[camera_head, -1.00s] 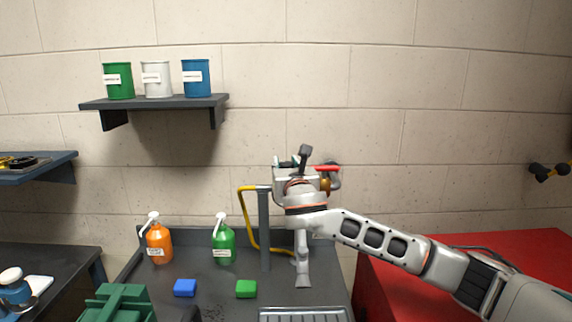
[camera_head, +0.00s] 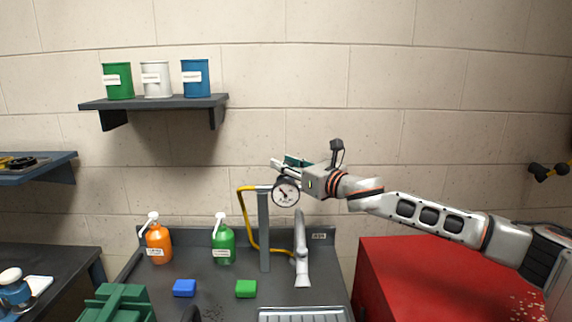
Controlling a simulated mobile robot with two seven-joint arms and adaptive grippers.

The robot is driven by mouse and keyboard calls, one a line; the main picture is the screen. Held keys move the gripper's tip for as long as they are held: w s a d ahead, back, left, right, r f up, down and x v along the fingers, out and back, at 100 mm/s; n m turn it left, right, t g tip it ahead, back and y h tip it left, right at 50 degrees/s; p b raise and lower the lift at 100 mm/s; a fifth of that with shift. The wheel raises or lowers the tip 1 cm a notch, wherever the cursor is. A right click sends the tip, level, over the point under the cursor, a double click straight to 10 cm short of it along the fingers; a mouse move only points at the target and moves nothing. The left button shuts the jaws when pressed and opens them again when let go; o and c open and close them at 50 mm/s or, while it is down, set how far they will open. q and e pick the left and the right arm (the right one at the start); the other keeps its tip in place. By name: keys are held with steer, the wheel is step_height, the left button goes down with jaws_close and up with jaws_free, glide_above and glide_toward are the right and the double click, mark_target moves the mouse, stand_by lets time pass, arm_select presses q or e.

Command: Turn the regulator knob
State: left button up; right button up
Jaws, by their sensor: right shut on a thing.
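The regulator shows by its round white-faced gauge (camera_head: 286,192), beside the top of a grey post (camera_head: 264,230) with a yellow hose. My right gripper (camera_head: 283,164) reaches in from the right and points left, just above and behind the gauge. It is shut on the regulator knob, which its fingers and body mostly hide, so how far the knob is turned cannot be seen. My left gripper is not in view.
A grey faucet (camera_head: 301,255) stands right of the post. An orange bottle (camera_head: 159,245) and a green bottle (camera_head: 223,245) stand left on the dark bench. A blue block (camera_head: 185,288) and a green block (camera_head: 246,289) lie in front. A red cabinet (camera_head: 400,275) is at right.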

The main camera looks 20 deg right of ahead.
mark_target(286, 162)
stand_by(0.4)
steer(key=o, duration=1.1)
steer(key=shift+w, duration=0.15)
steer(key=shift+r, duration=5)
